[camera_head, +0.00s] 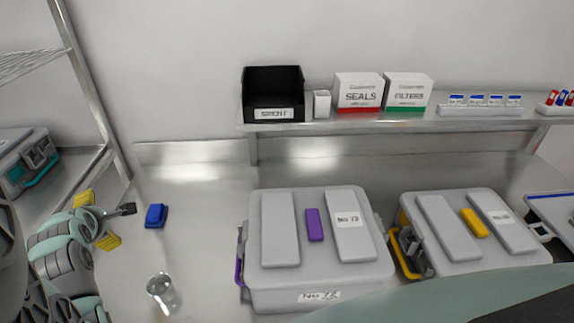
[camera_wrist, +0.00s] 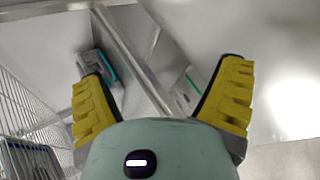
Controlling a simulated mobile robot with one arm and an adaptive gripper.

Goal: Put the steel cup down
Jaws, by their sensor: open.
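The steel cup (camera_head: 162,292) is a small shiny vessel on the steel counter (camera_head: 204,238), near the front left. It looks upright, and no finger touches it. My gripper (camera_head: 97,220) is above and to the left of the cup in the head view, apart from it. Its two yellow fingers are spread wide. In the wrist view my gripper (camera_wrist: 160,68) is open with nothing between the fingers, and the cup is not in that view.
A blue block (camera_head: 156,216) lies on the counter behind the cup. A grey case (camera_head: 315,278) with purple latches stands to the right. Another grey case (camera_head: 480,258) has yellow latches. A raised shelf (camera_head: 340,120) holds a black bin (camera_head: 272,90) and boxes. A wire rack (camera_wrist: 30,105) stands left.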

